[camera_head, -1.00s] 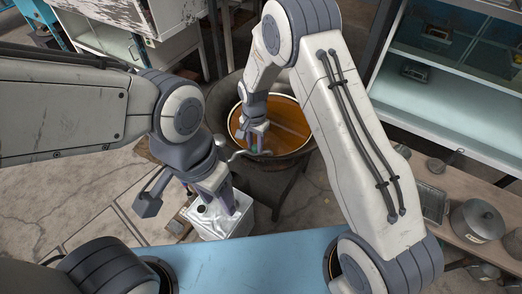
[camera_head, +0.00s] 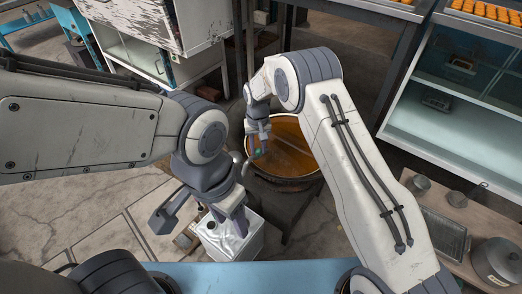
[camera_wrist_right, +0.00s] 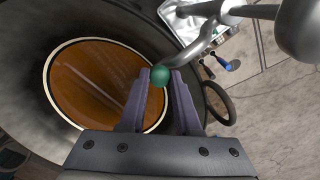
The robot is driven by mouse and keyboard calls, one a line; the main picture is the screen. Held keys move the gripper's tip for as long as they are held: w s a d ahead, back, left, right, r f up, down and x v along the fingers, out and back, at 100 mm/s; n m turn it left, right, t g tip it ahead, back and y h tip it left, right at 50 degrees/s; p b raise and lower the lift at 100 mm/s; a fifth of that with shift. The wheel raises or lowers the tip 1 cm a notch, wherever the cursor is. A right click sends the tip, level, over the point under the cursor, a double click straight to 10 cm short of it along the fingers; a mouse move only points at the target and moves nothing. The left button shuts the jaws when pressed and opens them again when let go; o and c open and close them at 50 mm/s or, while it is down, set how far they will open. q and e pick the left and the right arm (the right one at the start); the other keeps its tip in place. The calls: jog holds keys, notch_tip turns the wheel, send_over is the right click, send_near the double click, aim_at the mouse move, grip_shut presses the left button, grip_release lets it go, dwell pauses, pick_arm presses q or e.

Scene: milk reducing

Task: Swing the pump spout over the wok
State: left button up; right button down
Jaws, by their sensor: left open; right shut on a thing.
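The wok (camera_head: 300,182), a round vessel with a pale rim and orange-brown liquid, is at centre in the head view and at left in the right wrist view (camera_wrist_right: 60,125). My right gripper (camera_head: 256,150) is shut on the green tip (camera_wrist_right: 160,76) of the grey curved pump spout (camera_wrist_right: 196,46). In both views the tip appears against the wok's edge; its height above is unclear. The spout runs back to a silvery can (camera_head: 240,245). My left gripper (camera_head: 231,222) is open at the can's top, partly hiding the pump.
A blue surface (camera_head: 225,276) lies in front of the can. A bench (camera_head: 462,215) with pots and a tray stands at right, below a pale blue shelf unit (camera_head: 440,135). A white cabinet (camera_head: 150,65) stands at back left. The stone floor at left is mostly clear.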

jog(key=shift+w+a+n, duration=0.2)
jog(key=shift+n, duration=0.1)
jog(key=c, duration=0.6)
grip_release()
notch_tip(320, 180, up, 10)
jog(key=shift+r+b, duration=0.25)
jog(key=shift+b, duration=0.05)
